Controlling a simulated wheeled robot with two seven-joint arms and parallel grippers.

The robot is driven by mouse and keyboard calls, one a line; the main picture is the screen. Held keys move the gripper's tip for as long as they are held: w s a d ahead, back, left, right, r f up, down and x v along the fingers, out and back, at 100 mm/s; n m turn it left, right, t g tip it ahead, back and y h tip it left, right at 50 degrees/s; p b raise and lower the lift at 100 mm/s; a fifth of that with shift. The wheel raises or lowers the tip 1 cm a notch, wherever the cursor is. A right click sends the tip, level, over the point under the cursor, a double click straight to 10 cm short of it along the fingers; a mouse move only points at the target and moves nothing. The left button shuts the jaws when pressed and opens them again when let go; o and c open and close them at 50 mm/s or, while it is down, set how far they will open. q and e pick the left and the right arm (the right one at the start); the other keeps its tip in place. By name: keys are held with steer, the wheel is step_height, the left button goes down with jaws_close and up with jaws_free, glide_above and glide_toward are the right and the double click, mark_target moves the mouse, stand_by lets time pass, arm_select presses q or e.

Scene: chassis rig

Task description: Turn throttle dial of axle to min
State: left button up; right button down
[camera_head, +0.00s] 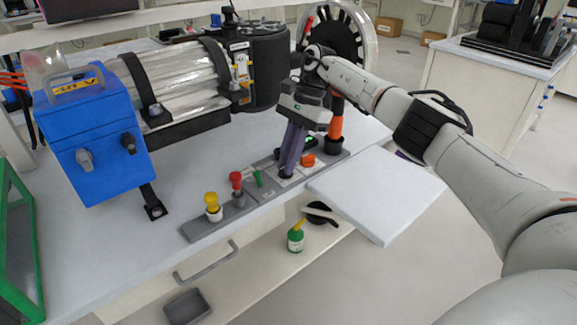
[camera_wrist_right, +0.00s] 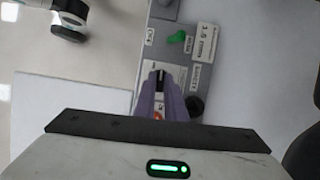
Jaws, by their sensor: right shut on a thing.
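A grey control strip (camera_head: 222,223) lies along the front edge of the table. It also shows in the right wrist view (camera_wrist_right: 178,62), with a green switch (camera_wrist_right: 178,37) and printed labels. My right gripper (camera_head: 287,172) points down at the strip, right of the green switch (camera_head: 258,178) and left of an orange-red control (camera_head: 308,160). Its purple fingers (camera_wrist_right: 161,80) are shut on a small dark dial, which they mostly hide. I cannot read the dial's setting or confirm its label. My left gripper is not in view.
A yellow knob (camera_head: 211,199) and a red knob (camera_head: 236,179) stand farther left on the strip. An orange and black handle (camera_head: 336,124) stands just right of the gripper. A blue box (camera_head: 92,137) is at the left. A white board (camera_head: 378,190) juts out at the right.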

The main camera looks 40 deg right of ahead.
steer(key=shift+w+n+b, duration=0.1)
steer(key=shift+n+b, duration=0.3)
steer(key=shift+n, duration=0.3)
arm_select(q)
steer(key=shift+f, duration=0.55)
arm_select(e)
steer(key=shift+g, duration=0.3)
arm_select(q)
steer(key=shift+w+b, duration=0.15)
steer(key=shift+b, duration=0.2)
arm_select(e)
steer(key=shift+n, duration=0.5)
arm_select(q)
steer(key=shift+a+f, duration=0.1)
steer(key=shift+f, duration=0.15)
arm_select(e)
steer(key=c, duration=1.8)
jaws_free()
steer(key=shift+r, duration=0.1)
